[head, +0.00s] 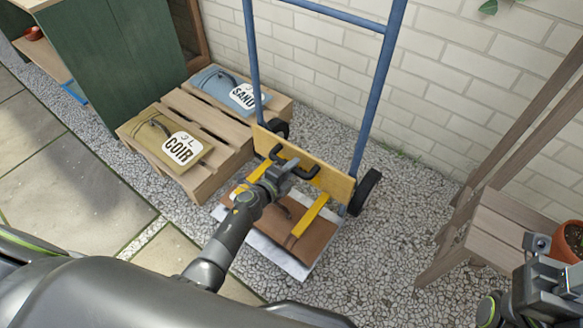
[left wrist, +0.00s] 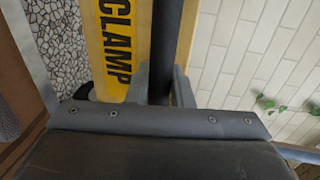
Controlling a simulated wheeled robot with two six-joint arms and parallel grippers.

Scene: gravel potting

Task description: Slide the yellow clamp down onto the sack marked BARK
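The yellow clamp (head: 333,182) is a bar across the blue hand truck, with a black looped handle and two yellow arms reaching forward over a brown sack (head: 318,238). The sack lies low at the truck's foot, and I cannot read any marking on it. My left gripper (head: 284,170) is at the clamp's handle. In the left wrist view the dark handle (left wrist: 165,50) lies between its fingers, which appear to press on it, beside the word CLAMP on the yellow bar (left wrist: 118,50). My right gripper is at the lower right edge; its fingers are not clear.
The hand truck (head: 383,75) stands by a white brick wall. A pallet (head: 205,165) at left holds a sack marked COIR (head: 155,138) and a blue one marked SAND (head: 215,88). A wooden stand (head: 505,225) with a terracotta pot (head: 570,240) is at right. Gravel lies between.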

